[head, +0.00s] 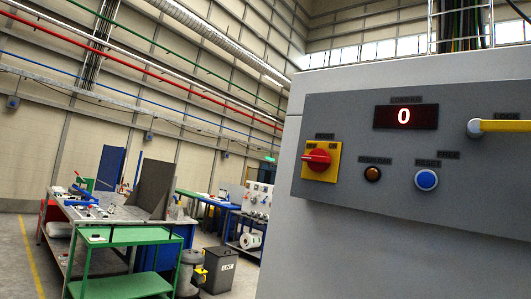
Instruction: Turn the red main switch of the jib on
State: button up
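The red main switch (317,159) is a round red knob on a square yellow plate (333,163). It sits at the left end of a grey control panel (355,120) on a light grey cabinet. Its handle lies roughly level and sticks out to the left. Small marks on the plate are too blurred to read surely.
The panel also bears an amber lamp or button (373,174), a blue button (426,180) and a yellow lever (503,126) at the right. Cables (461,25) rise above the cabinet. Far left stand a green bench (130,238), a grey bin (219,270) and blue tables (205,200).

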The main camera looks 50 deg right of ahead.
aim_at(319, 160)
jog(key=i, duration=1.1)
jog(key=z, duration=1.15)
